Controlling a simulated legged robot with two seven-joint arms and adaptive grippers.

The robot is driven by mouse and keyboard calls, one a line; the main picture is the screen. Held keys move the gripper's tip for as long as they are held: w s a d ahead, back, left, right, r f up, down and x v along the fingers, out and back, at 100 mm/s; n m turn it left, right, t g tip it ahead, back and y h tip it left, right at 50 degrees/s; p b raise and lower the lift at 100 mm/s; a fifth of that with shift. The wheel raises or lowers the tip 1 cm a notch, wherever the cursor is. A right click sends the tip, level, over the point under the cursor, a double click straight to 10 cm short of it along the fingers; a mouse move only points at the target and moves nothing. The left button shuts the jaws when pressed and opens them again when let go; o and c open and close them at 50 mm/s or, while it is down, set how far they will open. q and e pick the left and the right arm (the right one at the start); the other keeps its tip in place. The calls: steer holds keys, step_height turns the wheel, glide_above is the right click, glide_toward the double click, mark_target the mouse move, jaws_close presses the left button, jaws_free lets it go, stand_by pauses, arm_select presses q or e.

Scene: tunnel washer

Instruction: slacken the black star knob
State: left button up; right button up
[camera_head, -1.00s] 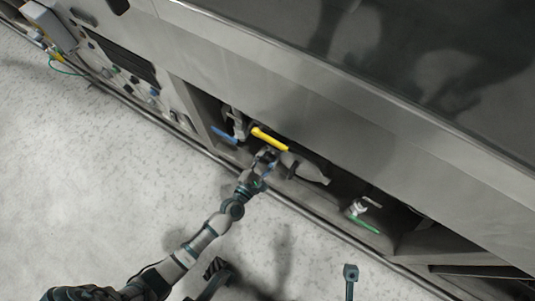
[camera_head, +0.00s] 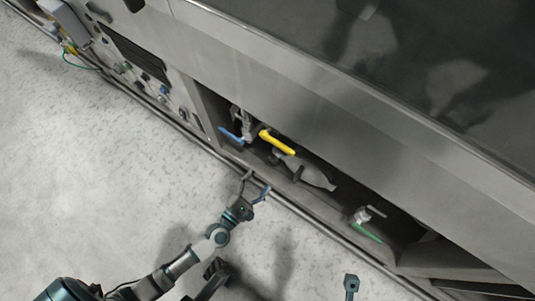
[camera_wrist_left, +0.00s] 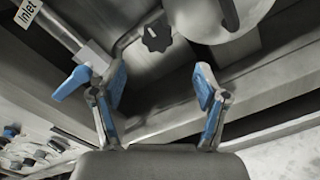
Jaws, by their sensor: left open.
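The black star knob (camera_wrist_left: 156,36) shows in the left wrist view, near the top centre, between a grey pipe and a rounded grey body. In the head view it is a small dark shape (camera_head: 274,156) in the machine's low recess, below the yellow lever. My left gripper (camera_head: 256,183) is open and empty, outside the recess at its lower edge and apart from the knob. In the left wrist view its two blue-padded fingers (camera_wrist_left: 160,88) are spread wide, with the knob beyond and above the gap.
A blue lever (camera_head: 230,136), a yellow lever (camera_head: 277,142) and a grey tapered body (camera_head: 315,178) crowd the recess around the knob. A green-handled valve (camera_head: 366,232) sits further right. The recess has a raised front edge. The floor (camera_head: 80,190) before it is clear.

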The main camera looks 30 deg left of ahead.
arm_select(q)
steer(key=s, duration=0.3)
steer(key=shift+w, duration=0.1)
stand_by(0.3)
